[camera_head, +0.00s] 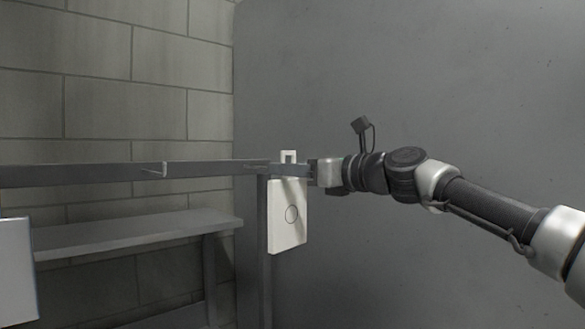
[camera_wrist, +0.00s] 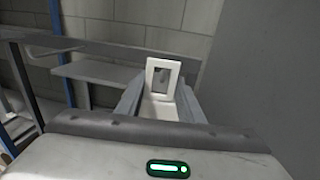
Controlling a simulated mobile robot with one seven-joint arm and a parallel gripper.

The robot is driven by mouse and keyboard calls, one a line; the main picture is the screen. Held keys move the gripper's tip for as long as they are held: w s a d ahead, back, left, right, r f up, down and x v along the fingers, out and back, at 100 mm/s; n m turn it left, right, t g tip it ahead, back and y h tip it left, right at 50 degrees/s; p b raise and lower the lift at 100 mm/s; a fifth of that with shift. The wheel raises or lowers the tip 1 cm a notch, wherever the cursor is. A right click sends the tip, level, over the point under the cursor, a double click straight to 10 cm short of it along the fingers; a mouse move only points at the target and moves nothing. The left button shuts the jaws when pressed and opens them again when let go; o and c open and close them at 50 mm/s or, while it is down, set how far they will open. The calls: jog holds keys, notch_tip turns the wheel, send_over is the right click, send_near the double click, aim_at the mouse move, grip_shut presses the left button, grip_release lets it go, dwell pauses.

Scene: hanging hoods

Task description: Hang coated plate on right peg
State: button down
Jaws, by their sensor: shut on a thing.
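A white plate with a thin dark circle on its face (camera_head: 287,222) hangs upright below my gripper (camera_head: 294,170). A square white loop (camera_head: 288,156) tops it and stands above the gripper. In the wrist view my gripper (camera_wrist: 160,102) is shut on the plate's neck, with the loop (camera_wrist: 150,78) beyond the fingers. A grey rail (camera_head: 90,174) runs across to the plate. One bent peg (camera_head: 158,170) sticks out at its middle and also shows in the wrist view (camera_wrist: 66,49). The right peg is not clear near the plate; I cannot tell whether the loop is on it.
Another pale panel (camera_head: 15,270) stands at the left edge. A grey shelf (camera_head: 130,232) lies behind and below the rail. A grey post (camera_head: 264,280) stands beside the plate. A plain grey wall (camera_head: 420,80) fills the right side.

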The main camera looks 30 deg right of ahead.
jog(key=shift+w, duration=0.35)
jog(key=shift+p+x, duration=0.55)
jog(key=shift+x, duration=0.75)
jog(key=shift+d, duration=0.15)
jog(key=shift+f+b, duration=0.95)
jog(key=shift+f, duration=0.4)
jog(key=c, duration=1.1)
grip_release()
jog(key=shift+d, duration=0.1)
